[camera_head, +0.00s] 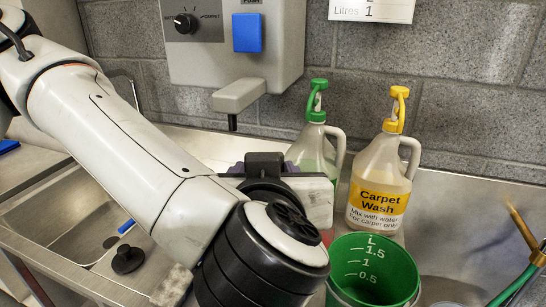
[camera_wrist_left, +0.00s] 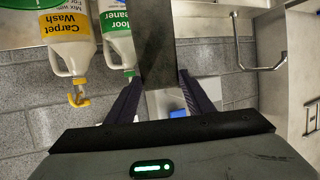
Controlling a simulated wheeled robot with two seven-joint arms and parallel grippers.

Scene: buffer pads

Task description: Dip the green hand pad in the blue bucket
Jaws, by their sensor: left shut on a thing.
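My left gripper (camera_head: 264,166) is over the steel counter, left of the two bottles, and my own arm and wrist cover much of it. In the left wrist view, its fingers (camera_wrist_left: 163,75) are shut on a dark grey, strip-like thing (camera_wrist_left: 156,40). I cannot tell whether this is the hand pad, as no green surface shows on it. A green bucket (camera_head: 372,272) with white litre marks stands at the lower right, to the right of my wrist and apart from the gripper. I see no blue bucket. My right gripper is not in view.
A Carpet Wash bottle (camera_head: 380,180) with a yellow top stands behind the bucket. A green-topped bottle (camera_head: 316,145) stands left of it, partly covered. A wall dispenser (camera_head: 235,55) with a blue button hangs above. A sink basin (camera_head: 60,215) lies left; a hose (camera_head: 525,235) is at right.

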